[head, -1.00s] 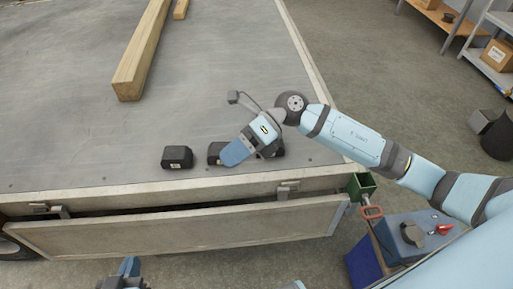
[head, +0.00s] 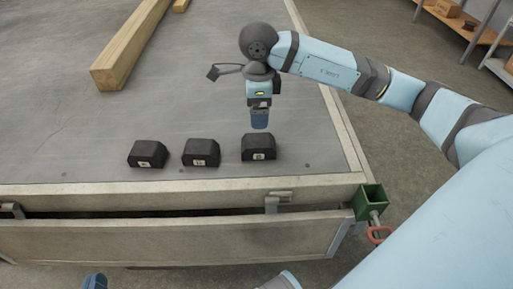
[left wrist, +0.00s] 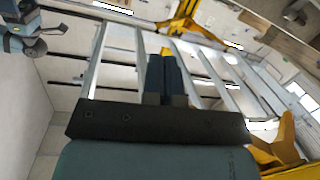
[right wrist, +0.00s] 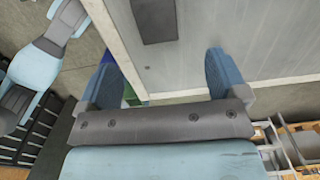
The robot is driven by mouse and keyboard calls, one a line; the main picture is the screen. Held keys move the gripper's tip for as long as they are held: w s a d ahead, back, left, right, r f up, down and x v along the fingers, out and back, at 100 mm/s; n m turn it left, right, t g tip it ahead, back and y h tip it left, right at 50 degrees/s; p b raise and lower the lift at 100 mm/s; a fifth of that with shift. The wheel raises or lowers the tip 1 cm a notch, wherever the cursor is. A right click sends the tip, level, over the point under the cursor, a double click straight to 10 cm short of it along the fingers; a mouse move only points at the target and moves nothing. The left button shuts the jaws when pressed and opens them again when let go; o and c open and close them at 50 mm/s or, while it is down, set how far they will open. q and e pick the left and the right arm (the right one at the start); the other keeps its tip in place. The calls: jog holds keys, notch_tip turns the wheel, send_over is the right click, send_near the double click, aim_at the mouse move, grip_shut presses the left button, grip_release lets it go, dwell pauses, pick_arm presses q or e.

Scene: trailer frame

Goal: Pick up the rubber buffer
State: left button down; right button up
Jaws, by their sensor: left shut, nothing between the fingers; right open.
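Three black rubber buffers with small pale labels stand in a row near the trailer bed's front edge: the left one (head: 147,153), the middle one (head: 201,152) and the right one (head: 259,147). My right gripper (head: 259,122) points down just behind and above the right buffer, empty. Its fingers look edge-on in the head view. In the right wrist view it is open (right wrist: 165,75), with one dark buffer (right wrist: 155,20) ahead beyond the fingertips. My left gripper (head: 95,282) shows only at the bottom edge; its fingers (left wrist: 166,75) are together and empty in the left wrist view.
A wooden beam (head: 130,50) lies on the grey trailer bed (head: 60,120) at the back left. A raised rim and a hinged side board (head: 170,240) run along the front. A green post socket (head: 369,202) stands at the front right corner.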

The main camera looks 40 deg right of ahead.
aim_at(258, 140)
notch_tip(258, 140, down, 7)
jog(key=shift+r+b, duration=0.1)
jog(key=shift+b, duration=0.55)
jog(key=f+b, duration=0.1)
jog(key=f, duration=0.4)
jog(key=shift+s+a+b, duration=0.1)
jog(key=shift+s+b, duration=0.1)
jog(key=shift+b, duration=0.2)
jog(key=shift+r, duration=0.15)
jog(key=c, duration=1.2)
pick_arm(q)
notch_tip(258, 140, up, 6)
jog(key=d+t+h, duration=0.2)
jog(key=shift+t, duration=0.4)
pick_arm(e)
jog(key=shift+o, duration=0.2)
jog(key=shift+r, duration=0.1)
